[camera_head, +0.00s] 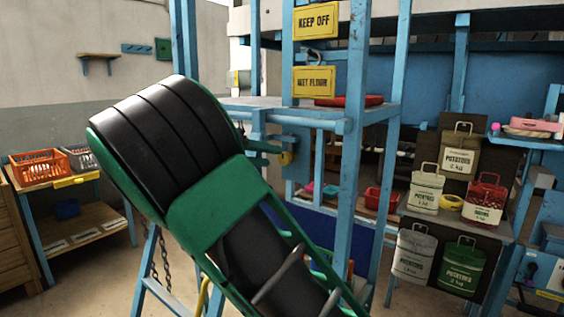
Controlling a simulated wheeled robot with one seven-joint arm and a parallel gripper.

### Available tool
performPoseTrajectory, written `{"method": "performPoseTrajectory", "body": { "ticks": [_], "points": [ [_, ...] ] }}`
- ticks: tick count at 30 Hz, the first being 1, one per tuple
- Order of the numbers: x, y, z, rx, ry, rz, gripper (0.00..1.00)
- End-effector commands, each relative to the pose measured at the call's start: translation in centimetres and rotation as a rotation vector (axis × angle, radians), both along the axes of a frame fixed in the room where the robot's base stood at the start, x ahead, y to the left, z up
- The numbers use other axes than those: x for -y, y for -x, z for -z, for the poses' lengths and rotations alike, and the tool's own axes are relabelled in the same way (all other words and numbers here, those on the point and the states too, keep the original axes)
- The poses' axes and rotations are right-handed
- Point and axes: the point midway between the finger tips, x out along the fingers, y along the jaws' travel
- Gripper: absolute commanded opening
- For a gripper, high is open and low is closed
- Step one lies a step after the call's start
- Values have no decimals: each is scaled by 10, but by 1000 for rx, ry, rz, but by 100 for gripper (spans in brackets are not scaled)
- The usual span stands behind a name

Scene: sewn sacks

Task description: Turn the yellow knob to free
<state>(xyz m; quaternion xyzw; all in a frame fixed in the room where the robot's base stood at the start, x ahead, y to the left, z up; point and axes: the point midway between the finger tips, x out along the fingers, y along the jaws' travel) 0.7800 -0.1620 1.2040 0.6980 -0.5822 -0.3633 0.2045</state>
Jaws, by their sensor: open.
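No other yellow knob shows clearly.
Blue posts (353,130) stand around the platform. Potato sacks (425,192) hang on a board at right. An orange basket (38,166) stands on a left shelf. Some floor shows at left.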

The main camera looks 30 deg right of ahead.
Motion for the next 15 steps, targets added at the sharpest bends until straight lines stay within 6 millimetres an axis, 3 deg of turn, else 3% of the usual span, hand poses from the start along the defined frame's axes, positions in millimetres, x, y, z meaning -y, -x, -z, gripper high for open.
{"method": "performPoseTrajectory", "body": {
  "ticks": [7, 15],
  "points": [
    [41, -2, 12, -2, -2, 0, 40],
    [64, -4, 19, -1, -2, -1, 40]
  ]
}}
